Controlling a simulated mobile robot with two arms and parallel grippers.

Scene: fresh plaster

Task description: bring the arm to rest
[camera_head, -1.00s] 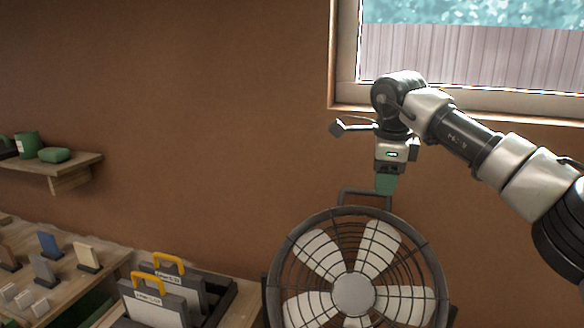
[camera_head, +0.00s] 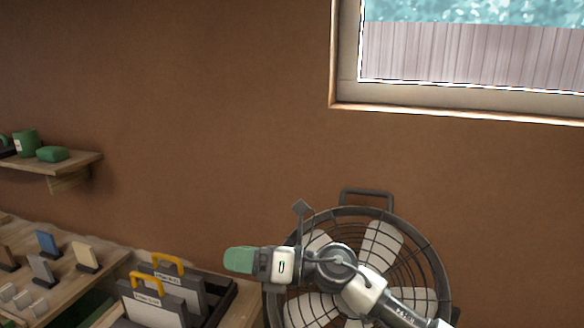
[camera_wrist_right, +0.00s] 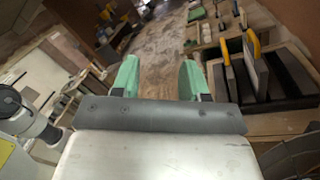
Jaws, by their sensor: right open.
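My right gripper (camera_head: 240,260) is in front of the fan in the head view, with its green fingers pointing left. In the right wrist view its two green fingers (camera_wrist_right: 158,80) stand apart with nothing between them, so it is open and empty. My right arm comes in from the lower right and covers part of the fan. My left gripper is in no view.
A caged fan (camera_head: 425,255) stands behind my right arm. Yellow-handled cases (camera_head: 155,308) sit in a dark tray left of the gripper. A bench with sample blocks (camera_head: 48,244) and a wall shelf (camera_head: 70,165) are farther left. A window (camera_head: 460,60) is upper right.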

